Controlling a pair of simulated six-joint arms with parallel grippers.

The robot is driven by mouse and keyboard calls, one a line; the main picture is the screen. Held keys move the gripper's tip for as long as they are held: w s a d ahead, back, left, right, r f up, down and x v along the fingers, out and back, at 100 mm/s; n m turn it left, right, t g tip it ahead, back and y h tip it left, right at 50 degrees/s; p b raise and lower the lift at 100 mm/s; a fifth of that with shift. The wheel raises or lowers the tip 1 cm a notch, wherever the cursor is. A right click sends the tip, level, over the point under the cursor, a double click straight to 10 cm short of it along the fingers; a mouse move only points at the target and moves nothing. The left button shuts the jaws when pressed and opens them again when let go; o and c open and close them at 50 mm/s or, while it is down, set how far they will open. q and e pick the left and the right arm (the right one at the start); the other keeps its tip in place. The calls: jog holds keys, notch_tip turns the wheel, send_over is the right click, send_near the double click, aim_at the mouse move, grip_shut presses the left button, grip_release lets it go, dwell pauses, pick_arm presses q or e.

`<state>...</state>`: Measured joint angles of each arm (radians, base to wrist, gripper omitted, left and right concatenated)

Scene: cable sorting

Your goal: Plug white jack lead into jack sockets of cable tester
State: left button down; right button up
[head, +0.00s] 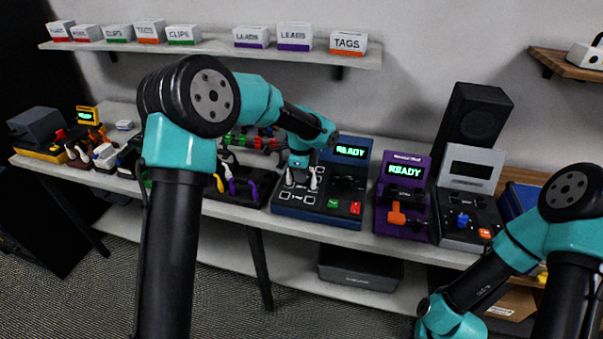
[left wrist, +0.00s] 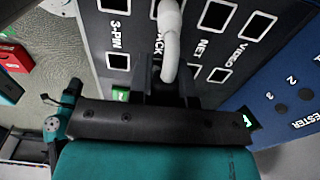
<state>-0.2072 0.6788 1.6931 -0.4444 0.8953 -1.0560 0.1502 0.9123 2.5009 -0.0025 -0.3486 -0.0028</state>
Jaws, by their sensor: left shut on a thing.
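The blue cable tester (head: 318,208) stands on the bench with READY on its screen. The white jack lead (left wrist: 170,40) shows in the left wrist view over the JACK column of the tester's grey panel, partly covering the label. It also shows in the head view (head: 314,181) by my left fingers. My left gripper (head: 299,180) is over the socket panel and shut on the white lead; the fingers are dark in the left wrist view. The jack sockets are hidden by the lead and fingers, so I cannot tell whether its ends are in. My right gripper is out of view.
A purple tester (head: 405,213) and a grey tester (head: 468,215) stand to the right. A black tray with coloured leads (head: 245,190) is to the left. A red button (head: 355,208) and green button (head: 333,204) are on the blue tester's front.

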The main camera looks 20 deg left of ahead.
pick_arm(q)
jog(key=shift+f, duration=0.15)
dwell(0.4)
jog(key=shift+c, duration=2.1)
grip_release()
jog(key=shift+r, duration=4)
